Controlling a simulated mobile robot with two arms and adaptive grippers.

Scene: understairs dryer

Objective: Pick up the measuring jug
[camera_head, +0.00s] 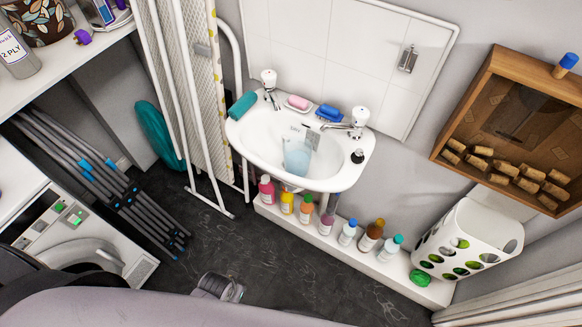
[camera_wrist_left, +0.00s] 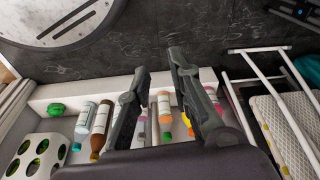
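The measuring jug (camera_head: 297,158) is a clear, bluish vessel in the white washbasin (camera_head: 258,140) in the head view. A printed marking shows near its top. I cannot tell which way its handle points. The jug does not show in the left wrist view. My left gripper (camera_wrist_left: 158,62) shows in the left wrist view with its two dark fingers apart and nothing between them. Bottles on the low ledge show behind the fingers. I cannot clearly make out the left gripper in the head view, and it is not at the jug. My right gripper is not in view.
Taps, pink soap (camera_head: 298,103) and a blue brush (camera_head: 330,112) sit on the basin's rim. Several bottles (camera_head: 347,232) line the white ledge below. An ironing board (camera_head: 205,90) stands left; a wooden cork box (camera_head: 480,100) hangs right. Dark floor (camera_head: 300,275) is clear in front.

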